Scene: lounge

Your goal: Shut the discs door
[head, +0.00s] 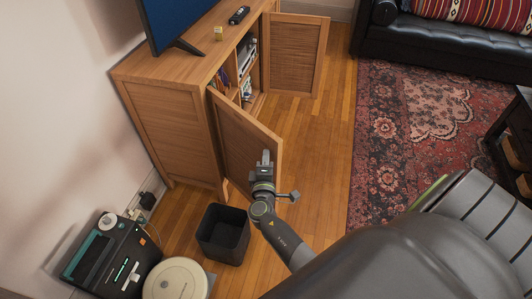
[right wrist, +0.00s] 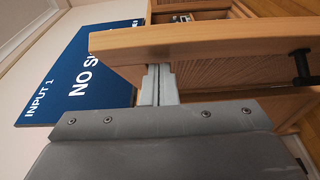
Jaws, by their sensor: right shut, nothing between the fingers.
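A wooden cabinet (head: 160,85) stands along the wall with two doors swung open. The near door (head: 250,140) juts out from the front, its outer face toward me; the far door (head: 295,55) also stands open. I see no label telling which is the discs door. My right gripper (head: 265,157) is shut and empty at the near door's outer face, close to its free edge. In the right wrist view the closed fingers (right wrist: 159,82) reach the door's edge (right wrist: 205,42); I cannot tell whether they touch. A dark handle (right wrist: 301,66) shows at right. My left gripper is out of view.
Books or cases (head: 246,83) fill the open shelves. A television (head: 175,20) and a remote (head: 239,15) are on top. A black bin (head: 223,234), printer (head: 110,255) and round white device (head: 176,280) stand nearby. The floor (head: 315,125) between cabinet and rug (head: 430,110) is clear.

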